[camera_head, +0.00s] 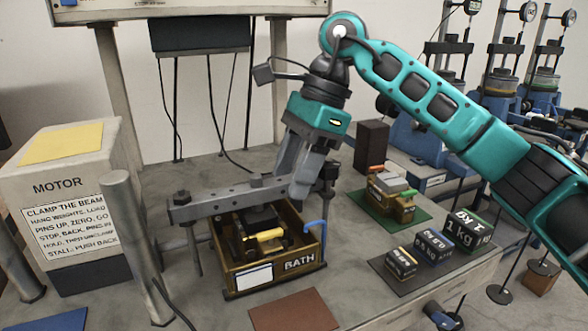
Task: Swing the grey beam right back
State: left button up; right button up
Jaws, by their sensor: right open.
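The grey beam (222,200) lies across the top of an open brass-coloured box marked BATH (294,262). Its left end has a dark bolt on top and a leg hanging down outside the box. Its right end reaches a dark upright post (328,186). My right gripper (292,184) is open and points down at the right part of the beam. One finger covers part of the beam; whether it touches the beam cannot be told. My left gripper is not in view.
The MOTOR box (62,187) and a grey post (134,240) stand left. Weights (466,230) sit on a dark mat at the right, behind them a green mat (384,216) with small parts. A brown mat (294,312) lies in front. A blue hook (316,226) is by the bath.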

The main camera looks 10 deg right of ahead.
jog(key=shift+c, duration=0.3)
grip_shut()
